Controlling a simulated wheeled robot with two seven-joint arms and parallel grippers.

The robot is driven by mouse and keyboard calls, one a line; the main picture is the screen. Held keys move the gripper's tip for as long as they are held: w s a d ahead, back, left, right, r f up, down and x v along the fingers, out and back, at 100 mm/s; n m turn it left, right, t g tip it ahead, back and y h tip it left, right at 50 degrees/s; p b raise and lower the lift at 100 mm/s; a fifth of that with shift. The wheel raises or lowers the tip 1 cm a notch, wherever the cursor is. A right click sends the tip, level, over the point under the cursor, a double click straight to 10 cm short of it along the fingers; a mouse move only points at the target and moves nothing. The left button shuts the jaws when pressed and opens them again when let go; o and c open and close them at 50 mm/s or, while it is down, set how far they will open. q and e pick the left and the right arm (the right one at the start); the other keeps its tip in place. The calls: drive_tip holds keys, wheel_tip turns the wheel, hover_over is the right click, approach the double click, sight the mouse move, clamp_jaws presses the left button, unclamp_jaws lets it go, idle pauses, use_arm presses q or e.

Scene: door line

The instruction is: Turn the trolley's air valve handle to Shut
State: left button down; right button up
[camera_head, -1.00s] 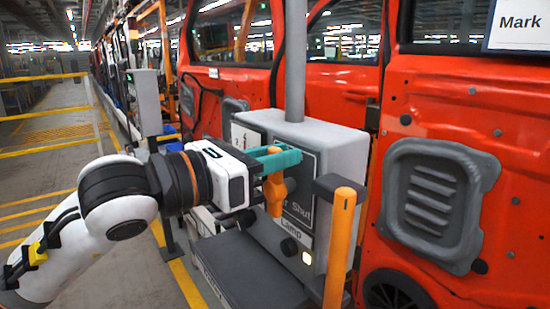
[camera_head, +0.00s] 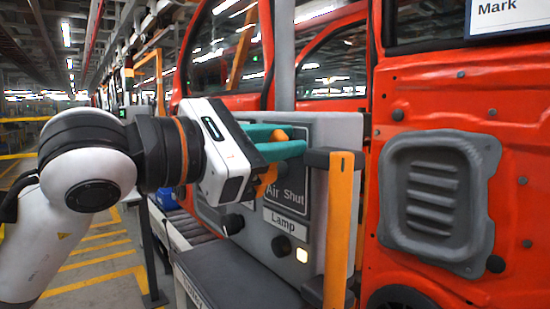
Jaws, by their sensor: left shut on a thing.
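The orange air valve handle (camera_head: 267,181) is on the front of the grey trolley box. Part of it shows below my left gripper and a bit above the teal fingers; the middle is hidden. My left gripper (camera_head: 283,146) comes in from the left, with its teal fingers shut on the handle. A dark plate reading "Air Shut" (camera_head: 287,193) is just right of the handle's lower part. My right gripper is not in view.
Below are a "Lamp" label (camera_head: 285,224), a black knob (camera_head: 281,245) and a lit button (camera_head: 302,255). An orange upright bar (camera_head: 338,230) stands close on the right. A red door (camera_head: 450,100) is behind. A grey shelf (camera_head: 240,277) lies below.

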use_arm(q)
drive_tip(key=shift+s, duration=0.1)
idle(0.4)
drive_tip(key=c, duration=1.3)
unclamp_jaws()
drive_tip(key=shift+f, duration=0.1)
